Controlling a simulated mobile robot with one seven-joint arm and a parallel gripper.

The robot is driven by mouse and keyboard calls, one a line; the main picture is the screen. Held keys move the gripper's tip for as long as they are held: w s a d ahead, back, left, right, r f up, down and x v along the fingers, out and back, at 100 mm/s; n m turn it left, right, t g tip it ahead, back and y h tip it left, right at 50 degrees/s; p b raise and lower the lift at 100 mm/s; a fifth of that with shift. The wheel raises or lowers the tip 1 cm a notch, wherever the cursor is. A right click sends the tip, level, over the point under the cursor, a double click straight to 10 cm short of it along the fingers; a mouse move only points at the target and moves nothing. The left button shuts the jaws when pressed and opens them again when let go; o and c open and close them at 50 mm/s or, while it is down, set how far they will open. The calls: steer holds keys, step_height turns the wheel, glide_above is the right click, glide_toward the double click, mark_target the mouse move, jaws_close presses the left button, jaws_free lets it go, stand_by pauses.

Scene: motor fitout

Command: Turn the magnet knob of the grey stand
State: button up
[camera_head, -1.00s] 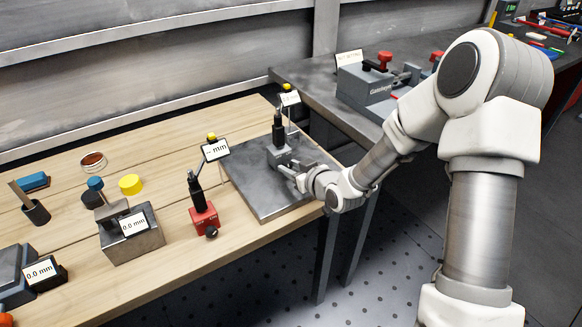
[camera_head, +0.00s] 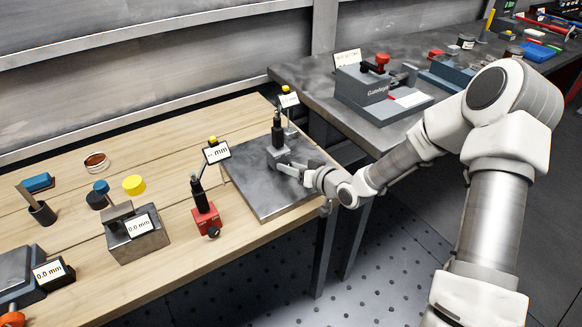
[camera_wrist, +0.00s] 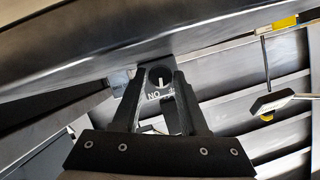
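The grey stand (camera_head: 280,155), with a dark upright post, stands on the dark metal plate (camera_head: 262,194) on the wooden bench. My gripper (camera_head: 288,168) is low at the stand's front right side. In the wrist view my gripper (camera_wrist: 160,80) has its two dark fingers apart, pointing at the stand's face. The round dark magnet knob (camera_wrist: 160,76) with a pale pointer mark shows between the fingertips. Part of a label reading "NO" is below it. The fingers look open around the knob; whether they touch it is not clear.
A red stand (camera_head: 206,219) with a display is to the left, near the plate. A grey block (camera_head: 140,240) with a 0.0 mm display and a yellow disc (camera_head: 134,185) are farther left. A grey gauge device (camera_head: 375,95) is on the dark bench behind my arm.

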steer(key=o, duration=0.3)
steer(key=p+v, duration=0.3)
steer(key=v, duration=1.4)
steer(key=shift+d, duration=0.2)
steer(key=shift+s, duration=0.1)
